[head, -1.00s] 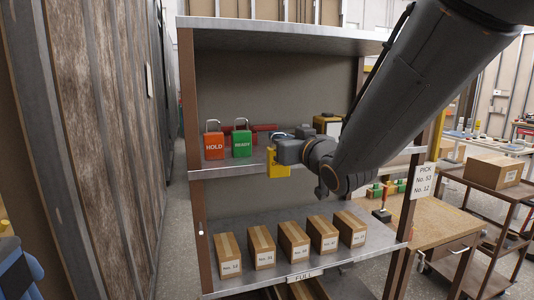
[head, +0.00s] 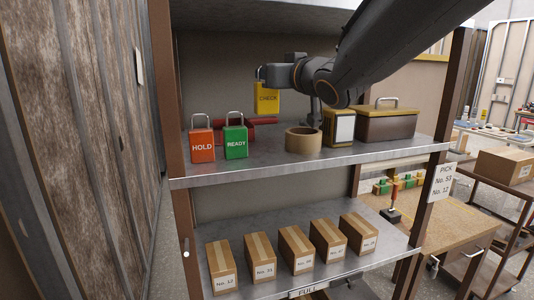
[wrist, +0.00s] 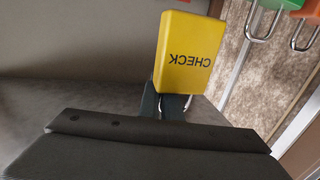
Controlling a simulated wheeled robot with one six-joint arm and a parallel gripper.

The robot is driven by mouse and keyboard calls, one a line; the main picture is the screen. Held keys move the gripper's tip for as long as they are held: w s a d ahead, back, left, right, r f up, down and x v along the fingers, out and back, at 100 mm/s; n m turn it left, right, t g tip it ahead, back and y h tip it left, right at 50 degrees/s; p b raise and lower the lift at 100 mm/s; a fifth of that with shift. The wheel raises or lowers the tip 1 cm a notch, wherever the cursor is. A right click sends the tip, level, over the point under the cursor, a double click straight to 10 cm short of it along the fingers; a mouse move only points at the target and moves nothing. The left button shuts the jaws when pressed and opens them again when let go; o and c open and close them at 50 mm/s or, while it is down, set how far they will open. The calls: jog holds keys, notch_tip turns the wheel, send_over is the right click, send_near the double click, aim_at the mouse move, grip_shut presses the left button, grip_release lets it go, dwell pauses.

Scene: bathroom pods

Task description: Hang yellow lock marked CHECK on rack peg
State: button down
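The yellow lock marked CHECK (head: 267,101) hangs upright from my gripper (head: 267,76), above the upper shelf and behind the tape roll's left side in the picture. In the wrist view the lock (wrist: 188,52) appears upside down, and my gripper (wrist: 168,104) is shut on its metal shackle. The red HOLD lock (head: 202,149) and green READY lock (head: 235,146) stand upright in front of a red piece (head: 264,122), perhaps the rack. They hide much of it, and I cannot make out a free peg. The CHECK lock is apart from them.
The upper shelf (head: 265,168) also bears a brown tape roll (head: 303,141), a yellow-and-white box (head: 339,128) and a lidded brown box (head: 387,123). Several cartons (head: 297,249) stand on the lower shelf. A rack post (head: 171,110) is at left.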

jog(key=shift+f+p, duration=1.05)
jog(key=shift+f, duration=3.8)
jog(key=shift+f, duration=0.15)
jog(key=c, duration=2)
grip_release()
